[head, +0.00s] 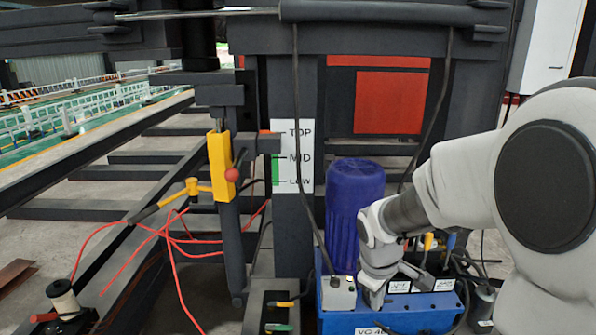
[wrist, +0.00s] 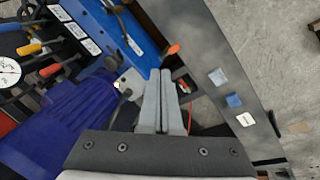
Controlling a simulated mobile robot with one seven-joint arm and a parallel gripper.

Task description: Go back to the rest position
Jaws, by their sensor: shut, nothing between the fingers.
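My gripper (head: 375,300) hangs at the end of my white arm, which enters from the right in the head view. It is in front of the blue box and beside the dark blue cylinder (head: 354,210). In the wrist view my gripper (wrist: 165,75) has its two grey fingers together with nothing between them. The blue box (head: 390,322) has labels and a grey unit (head: 338,293) on its left end. Whether the fingers touch the box cannot be told. The arm hides part of the box and the cylinder's right side.
A yellow lever fixture (head: 221,165) with a red knob stands left of a TOP/MID/LOW scale (head: 293,157). Red wires (head: 170,235) and a spool (head: 63,300) lie at the left. A pressure gauge (wrist: 8,72) and coloured handles are at the wrist view's left. Dark cables hang near my arm.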

